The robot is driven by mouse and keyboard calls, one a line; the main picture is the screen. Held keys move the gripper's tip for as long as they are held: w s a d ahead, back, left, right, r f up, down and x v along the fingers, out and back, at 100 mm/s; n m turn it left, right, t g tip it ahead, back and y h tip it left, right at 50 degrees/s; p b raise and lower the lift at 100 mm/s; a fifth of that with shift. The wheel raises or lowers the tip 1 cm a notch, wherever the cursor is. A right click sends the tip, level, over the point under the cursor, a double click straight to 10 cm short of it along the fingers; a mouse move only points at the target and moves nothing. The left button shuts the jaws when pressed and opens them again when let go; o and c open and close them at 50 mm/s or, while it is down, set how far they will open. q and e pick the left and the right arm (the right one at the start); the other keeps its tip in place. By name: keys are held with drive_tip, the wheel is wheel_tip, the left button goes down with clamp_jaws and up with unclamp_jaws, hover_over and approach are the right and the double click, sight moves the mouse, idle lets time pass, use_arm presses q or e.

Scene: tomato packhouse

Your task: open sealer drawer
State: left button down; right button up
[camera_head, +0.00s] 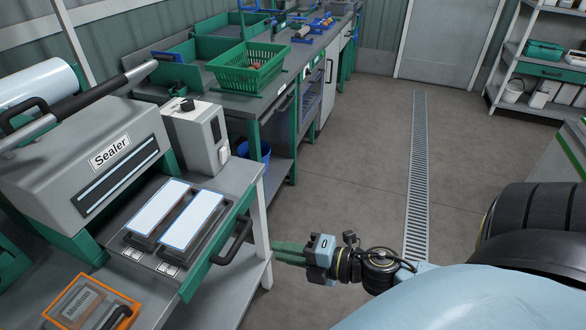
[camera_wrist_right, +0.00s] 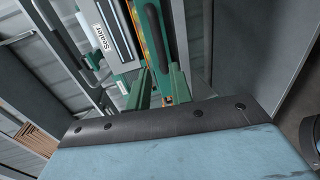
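The grey sealer (camera_head: 95,165) stands on a bench at the left, with its label facing the aisle. Its drawer (camera_head: 215,255) has a green front, a black handle (camera_head: 232,240) and two white pads on top. My left gripper is not in view.
A control box (camera_head: 196,138) stands beside the sealer. An orange-rimmed box marked Medium (camera_head: 87,303) is at the lower left. A green basket (camera_head: 248,68) sits on the bench behind. The grey floor (camera_head: 340,180) right of the bench is clear.

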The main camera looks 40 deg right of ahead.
drive_tip(key=shift+v, duration=0.75)
drive_tip(key=s+d+f+m+g+h, duration=0.2)
drive_tip(key=s+f+m, duration=0.15)
drive_tip(key=f, duration=0.55)
drive_tip(key=s+d+f+m+g+h, duration=0.1)
drive_tip(key=s+d+f+m+h, duration=0.3)
drive_tip(key=f, duration=0.6)
drive_tip(key=d+f+m+g+h, duration=0.1)
drive_tip(key=f+m+g, duration=0.1)
drive_tip(key=f+m, duration=0.55)
drive_tip(key=s+a+f+m+g, duration=0.3)
drive_tip(key=s+a+f+g, duration=0.1)
drive_tip(key=s+f, duration=0.4)
drive_tip(key=s+a+f+m+g, duration=0.3)
drive_tip(key=s+f, duration=0.6)
drive_tip(key=s, duration=0.3)
drive_tip(key=shift+s+a+g, duration=0.4)
drive_tip(key=shift+a+g, duration=0.1)
drive_tip(key=shift+a, duration=0.45)
